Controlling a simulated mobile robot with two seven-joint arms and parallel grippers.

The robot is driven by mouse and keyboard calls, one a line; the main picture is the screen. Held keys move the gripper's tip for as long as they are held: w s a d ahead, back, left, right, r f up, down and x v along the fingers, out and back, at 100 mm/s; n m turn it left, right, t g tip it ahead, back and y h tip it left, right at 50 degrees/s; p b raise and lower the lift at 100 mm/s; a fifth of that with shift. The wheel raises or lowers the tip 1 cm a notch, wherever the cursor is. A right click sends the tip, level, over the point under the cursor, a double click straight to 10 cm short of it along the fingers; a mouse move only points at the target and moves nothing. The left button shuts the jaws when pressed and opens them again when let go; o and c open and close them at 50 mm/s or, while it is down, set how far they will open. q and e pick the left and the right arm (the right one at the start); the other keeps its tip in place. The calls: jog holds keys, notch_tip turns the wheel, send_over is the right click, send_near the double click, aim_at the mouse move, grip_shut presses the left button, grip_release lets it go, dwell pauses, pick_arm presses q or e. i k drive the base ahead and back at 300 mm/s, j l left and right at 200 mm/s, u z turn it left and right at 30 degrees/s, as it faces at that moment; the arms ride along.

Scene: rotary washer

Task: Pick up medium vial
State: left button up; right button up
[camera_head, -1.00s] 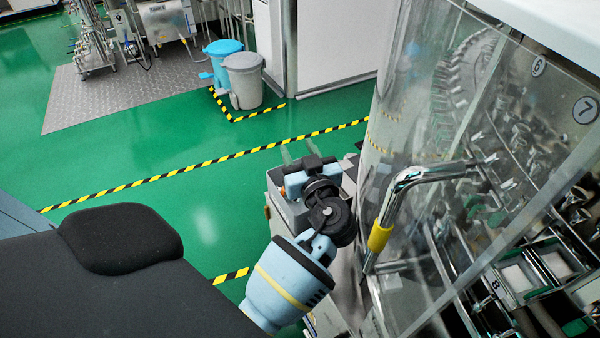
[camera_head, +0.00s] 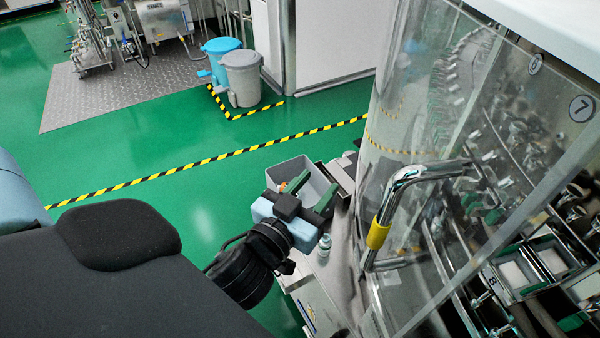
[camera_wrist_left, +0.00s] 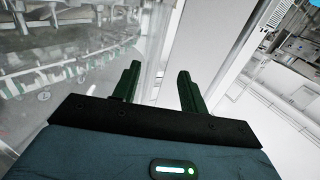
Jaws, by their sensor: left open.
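A small white vial with a bluish cap (camera_head: 324,245) stands upright on the narrow machine ledge, just right of my left gripper's body in the head view. I cannot tell its size class. My left gripper (camera_head: 319,181) is open, with green fingers pointing toward the upper right over the grey bin, away from the vial. In the left wrist view the gripper (camera_wrist_left: 159,70) has two parted fingers with nothing between them. No vial shows in that view. My right gripper is not in view.
A grey open bin (camera_head: 289,171) with something orange inside stands beyond the gripper. A clear curved machine guard (camera_head: 400,110) and a bent metal handle with a yellow band (camera_head: 378,234) stand close on the right. Green floor (camera_head: 150,230) is open to the left.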

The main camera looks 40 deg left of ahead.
aim_at(325, 242)
jog(key=j+z, duration=0.1)
jog(key=j, duration=1.05)
jog(key=k+j, duration=0.2)
jog(key=j, duration=0.2)
jog(key=k+j+z, duration=0.15)
jog(key=j, duration=0.25)
jog(key=k+j, duration=0.05)
